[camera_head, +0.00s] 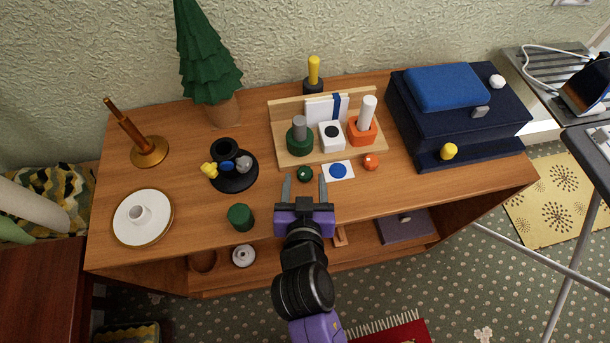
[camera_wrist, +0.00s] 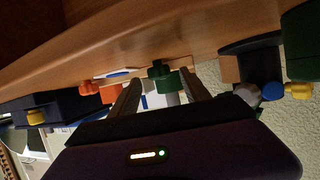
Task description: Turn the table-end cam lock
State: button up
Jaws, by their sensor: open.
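My gripper (camera_head: 304,181) is open, its two fingers pointing toward the back of the wooden table (camera_head: 190,185). A small dark green knob (camera_head: 304,174) shows between the fingertips in the head view; no contact is visible. In the wrist view, a green piece (camera_wrist: 160,72) shows between the fingers, with a grey post beyond it. A small orange knob (camera_head: 371,162) sits to the right, past a white card with a blue dot (camera_head: 338,172). I cannot tell which part is the table-end cam lock.
A wooden rack (camera_head: 290,158) with green, white and orange blocks stands behind the gripper. A navy box (camera_head: 455,125) is at right. A black stand (camera_head: 235,182), green cylinder (camera_head: 240,217) and white disc (camera_head: 125,222) are at left. A model tree (camera_head: 208,60) stands behind.

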jog(key=shift+x, duration=0.75)
grip_shut()
